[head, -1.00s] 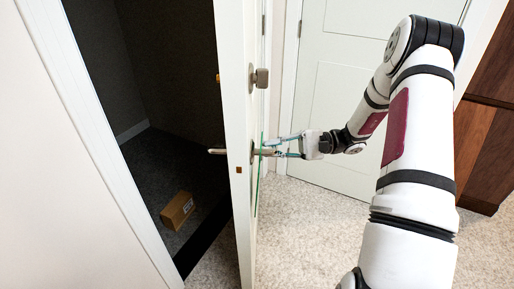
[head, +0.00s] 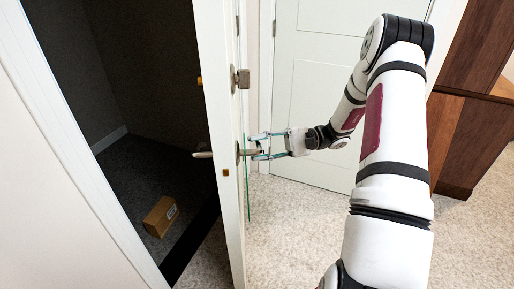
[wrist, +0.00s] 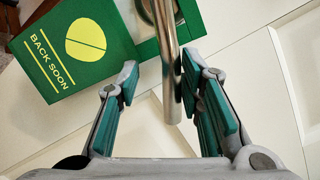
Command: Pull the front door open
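The white front door (head: 222,120) stands ajar, seen nearly edge-on in the head view, with a dark space beyond it. A metal lever handle (wrist: 170,70) is on its near face. My gripper (head: 256,147) is at this handle. In the wrist view my gripper (wrist: 160,78) has its teal-padded fingers apart, with the handle bar between them. The bar is close to the right finger and there is a gap to the left finger; contact is not clear. The lever on the door's other side (head: 202,154) also shows.
A green "BACK SOON" sign (wrist: 75,45) hangs by the handle. A deadbolt (head: 241,78) sits above it. A cardboard box (head: 160,216) lies on the dark floor beyond the doorway. Another white door (head: 320,100) and a brown wooden cabinet (head: 460,145) stand behind and right of my arm.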

